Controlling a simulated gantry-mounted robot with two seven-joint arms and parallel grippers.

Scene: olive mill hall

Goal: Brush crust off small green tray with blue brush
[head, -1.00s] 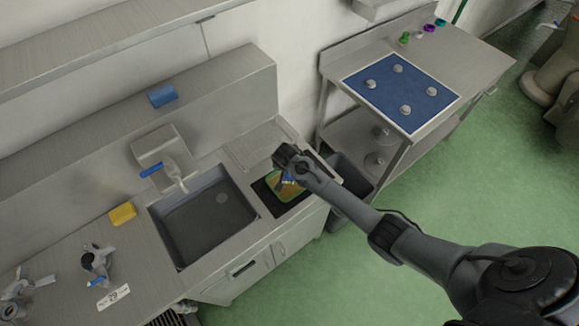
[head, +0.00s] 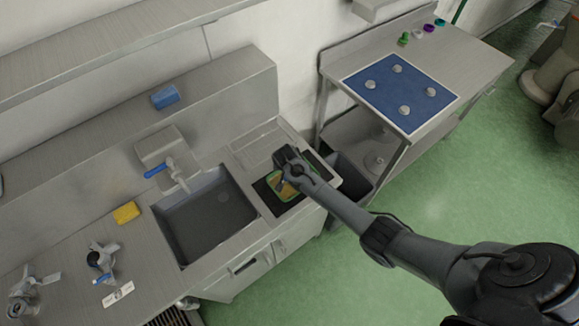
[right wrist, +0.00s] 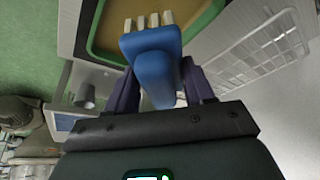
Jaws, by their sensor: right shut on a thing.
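The small green tray (head: 271,187) lies on a black mat (head: 266,202) on the counter right of the sink. Its inside looks yellow-brown in the head view; the right wrist view shows its green rim (right wrist: 205,22) and a tan inner surface. My right gripper (head: 286,170) is over the tray and partly hides it. In the right wrist view my right gripper (right wrist: 160,92) is shut on the blue brush (right wrist: 151,48). The brush's pale bristles point toward the tray's inside; whether they touch it I cannot tell. My left gripper is not in view.
The sink (head: 205,217) with its tap lies left of the tray. A yellow sponge (head: 126,212) is on the counter and a blue one (head: 164,96) on the ledge. A grey bin (head: 352,176) stands beside the counter. A table with a blue mat (head: 400,92) is farther right.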

